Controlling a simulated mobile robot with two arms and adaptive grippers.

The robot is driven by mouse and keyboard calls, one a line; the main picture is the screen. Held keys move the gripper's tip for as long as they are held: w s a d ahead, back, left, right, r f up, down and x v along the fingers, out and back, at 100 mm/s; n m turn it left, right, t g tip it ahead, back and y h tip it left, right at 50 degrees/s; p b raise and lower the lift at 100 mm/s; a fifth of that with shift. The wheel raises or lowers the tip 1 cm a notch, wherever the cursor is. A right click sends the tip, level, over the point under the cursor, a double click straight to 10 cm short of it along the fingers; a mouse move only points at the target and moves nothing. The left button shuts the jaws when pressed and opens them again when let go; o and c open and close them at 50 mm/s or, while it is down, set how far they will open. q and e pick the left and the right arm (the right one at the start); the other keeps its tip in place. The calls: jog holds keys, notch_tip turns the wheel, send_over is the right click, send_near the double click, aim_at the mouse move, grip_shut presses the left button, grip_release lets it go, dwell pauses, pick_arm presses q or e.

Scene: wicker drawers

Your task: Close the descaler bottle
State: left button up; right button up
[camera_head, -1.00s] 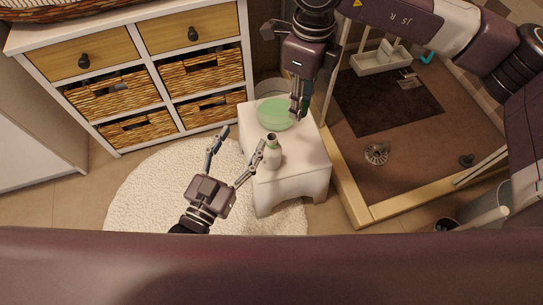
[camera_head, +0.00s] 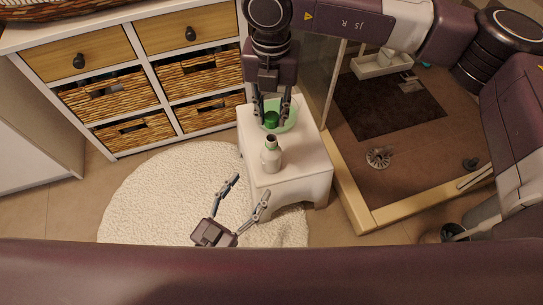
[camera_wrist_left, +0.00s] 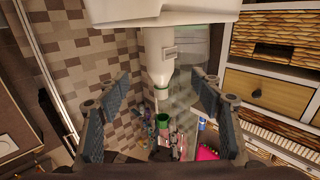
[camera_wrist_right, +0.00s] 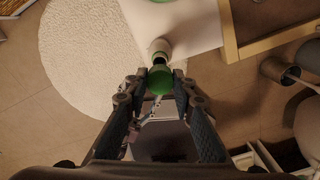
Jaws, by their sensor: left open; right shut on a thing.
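The descaler bottle (camera_head: 271,158) is pale with a green neck and stands upright and uncapped on the white stool. It also shows in the left wrist view (camera_wrist_left: 160,58) and the right wrist view (camera_wrist_right: 158,49). My right gripper (camera_head: 271,113) is shut on the round green cap (camera_wrist_right: 160,79). The cap (camera_head: 271,119) is held apart from the bottle, behind its mouth in the head view. My left gripper (camera_head: 253,186) is open and empty, in front of the bottle and apart from it. Its fingers are spread wide in the left wrist view (camera_wrist_left: 160,90).
The white stool (camera_head: 300,172) also bears a green bowl (camera_head: 289,112) behind the bottle. A round cream rug (camera_head: 160,195) lies left of the stool. Wicker drawers (camera_head: 115,95) stand behind, and a wooden shower edge (camera_head: 350,200) is at the right.

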aim_at(266, 163)
pick_arm(q)
jog(key=x, duration=1.2)
jog(key=shift+c, duration=0.4)
grip_shut()
